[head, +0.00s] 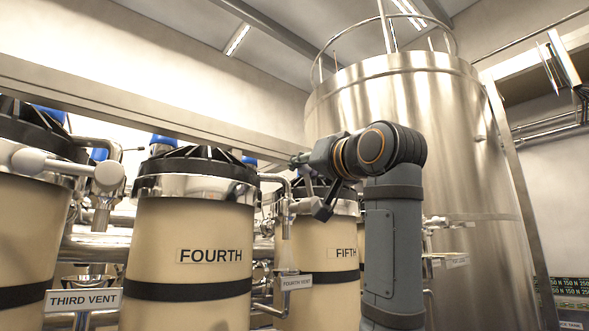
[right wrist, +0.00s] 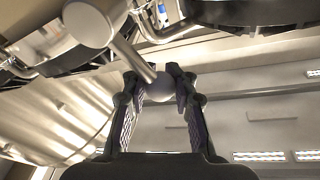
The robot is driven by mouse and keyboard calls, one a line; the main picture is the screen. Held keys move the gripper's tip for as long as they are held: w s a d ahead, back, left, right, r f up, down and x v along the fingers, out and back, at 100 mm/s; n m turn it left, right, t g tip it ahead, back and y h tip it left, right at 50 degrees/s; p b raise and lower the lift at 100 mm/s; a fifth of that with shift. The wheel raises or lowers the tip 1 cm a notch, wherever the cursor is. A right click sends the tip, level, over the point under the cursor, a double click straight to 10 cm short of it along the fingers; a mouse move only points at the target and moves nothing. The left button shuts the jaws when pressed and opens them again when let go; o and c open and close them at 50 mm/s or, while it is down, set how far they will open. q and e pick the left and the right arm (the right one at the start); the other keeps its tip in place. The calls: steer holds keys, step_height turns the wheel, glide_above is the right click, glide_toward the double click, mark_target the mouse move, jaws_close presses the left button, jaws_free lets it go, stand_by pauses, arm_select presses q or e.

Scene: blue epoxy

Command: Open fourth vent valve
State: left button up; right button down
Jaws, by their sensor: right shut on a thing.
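The fourth vent's label (head: 296,282) hangs below a steel pipe (head: 287,222) to the right of the vessel marked FOURTH (head: 195,255). My right gripper (head: 298,160) reaches in from the right, near the top of that pipe. In the right wrist view, its two fingers (right wrist: 158,88) are shut on the round end of a pale valve handle (right wrist: 128,52). The handle's bar runs up and left to a round hub (right wrist: 88,24). In the head view my arm and gripper hide most of this handle. My left gripper is not in view.
The FIFTH vessel (head: 318,285) stands just behind my right arm. A pale lever (head: 62,168) with rounded ends is at the left, above the THIRD VENT label (head: 84,300). A large steel tank (head: 410,100) fills the right background. A long beam (head: 150,105) crosses above the vessels.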

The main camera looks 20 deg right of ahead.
steer(key=shift+w+d+f+m+h, duration=0.1)
steer(key=shift+w+d+m+h, duration=0.15)
steer(key=shift+m, duration=0.3)
steer(key=shift+d+m+h, duration=0.15)
steer(key=shift+d+m, duration=0.2)
steer(key=shift+m, duration=0.25)
steer(key=shift+w+d+f+m+h, duration=0.1)
steer(key=shift+w+d+m+h, duration=0.15)
steer(key=shift+m, duration=0.3)
steer(key=c, duration=1.5)
jaws_free()
steer(key=o, duration=0.4)
steer(key=shift+s+d+r, duration=0.15)
steer(key=shift+s+d, duration=0.2)
steer(key=shift+o, duration=0.2)
steer(key=shift+a, duration=0.15)
steer(key=s+d+f, duration=0.1)
steer(key=s, duration=1)
steer(key=shift+s+f, duration=0.25)
steer(key=shift+s, duration=0.15)
steer(key=shift+d, duration=0.15)
